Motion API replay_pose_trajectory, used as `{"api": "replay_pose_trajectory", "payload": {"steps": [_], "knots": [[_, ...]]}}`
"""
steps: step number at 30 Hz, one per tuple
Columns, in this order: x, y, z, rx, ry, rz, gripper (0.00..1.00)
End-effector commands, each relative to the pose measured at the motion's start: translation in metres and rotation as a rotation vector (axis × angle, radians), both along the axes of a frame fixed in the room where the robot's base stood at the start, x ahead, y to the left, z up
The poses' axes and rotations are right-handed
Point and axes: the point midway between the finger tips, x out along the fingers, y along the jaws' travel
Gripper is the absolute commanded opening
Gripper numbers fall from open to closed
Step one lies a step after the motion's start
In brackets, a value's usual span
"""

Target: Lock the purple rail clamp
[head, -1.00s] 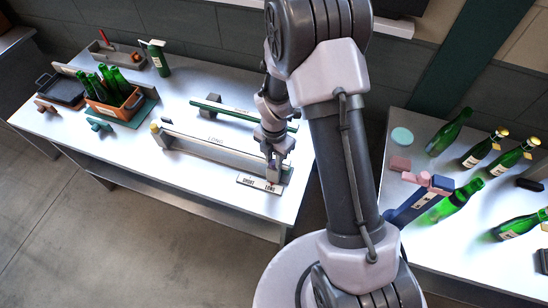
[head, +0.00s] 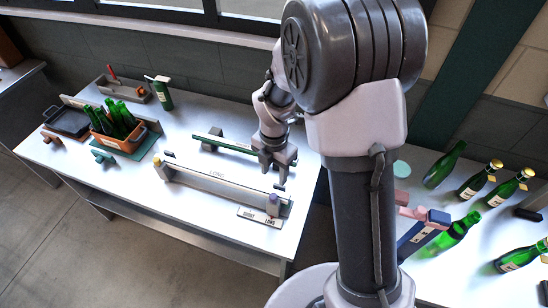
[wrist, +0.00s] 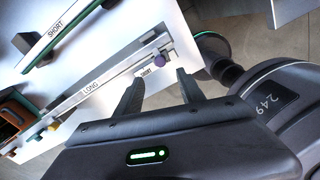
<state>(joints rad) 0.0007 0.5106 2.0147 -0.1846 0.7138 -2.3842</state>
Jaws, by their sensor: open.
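The purple rail clamp (head: 273,199) is a small purple knob at the right end of the long grey rail (head: 222,182) marked LONG. In the wrist view the purple knob (wrist: 166,56) shows just beyond my fingertips, at the rail's end. Whether it is locked cannot be told. My gripper (head: 274,180) is open and empty, above and behind the clamp, apart from it. The wrist view shows its two dark fingers (wrist: 159,76) spread. A yellow knob (head: 169,155) sits at the rail's other end.
A label plate (head: 260,217) lies before the clamp. A green rail (head: 228,146) lies behind the long rail. An orange crate (head: 144,141) of green bottles stands left. Several bottles stand on the right table. The table's front edge is close to the rail.

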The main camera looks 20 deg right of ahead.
Motion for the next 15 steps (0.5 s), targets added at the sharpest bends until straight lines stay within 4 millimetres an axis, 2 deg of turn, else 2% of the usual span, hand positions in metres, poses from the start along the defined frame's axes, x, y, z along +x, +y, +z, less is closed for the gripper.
{"api": "replay_pose_trajectory", "payload": {"steps": [1,6,9,15], "knots": [[0.001,0.000,0.017,0.000,-0.004,0.001,0.46],[0.000,0.000,0.049,0.000,-0.001,0.000,0.46],[0.000,0.000,0.056,0.000,0.000,0.001,0.46],[0.000,0.000,0.057,0.000,0.001,0.001,0.46]]}}
